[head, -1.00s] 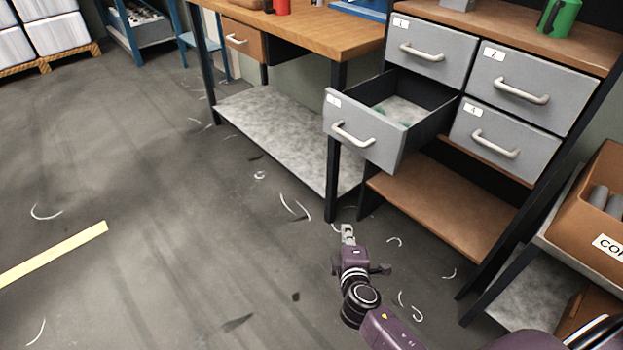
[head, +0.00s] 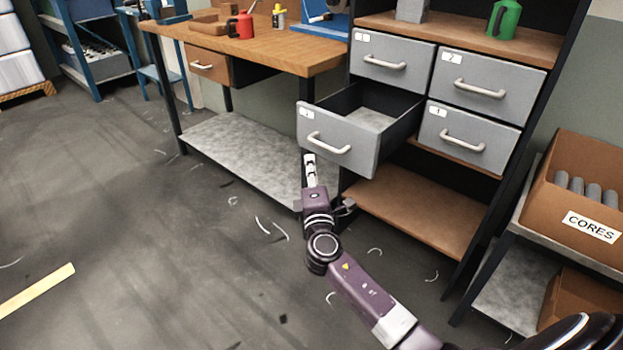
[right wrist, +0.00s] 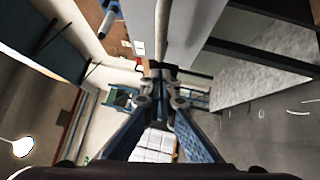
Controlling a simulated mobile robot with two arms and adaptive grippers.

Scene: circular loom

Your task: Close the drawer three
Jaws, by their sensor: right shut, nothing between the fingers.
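The open drawer three (head: 342,147) is grey with a pale bar handle (head: 329,144) and a small label at its upper left. It is pulled out from the lower left of the drawer unit, and its inside shows. My right gripper (head: 309,160) is shut and empty, just below and left of the handle in the head view. I cannot tell whether it touches the drawer front. In the right wrist view the shut fingers (right wrist: 158,85) point toward a pale bar and a grey panel, likely the handle and drawer front. My left gripper is not in view.
Three other grey drawers, such as drawer two (head: 487,82), are shut. A wooden workbench (head: 270,48) stands left of the unit, with a red can (head: 241,27) on it. A box marked CORES (head: 587,200) is at the right.

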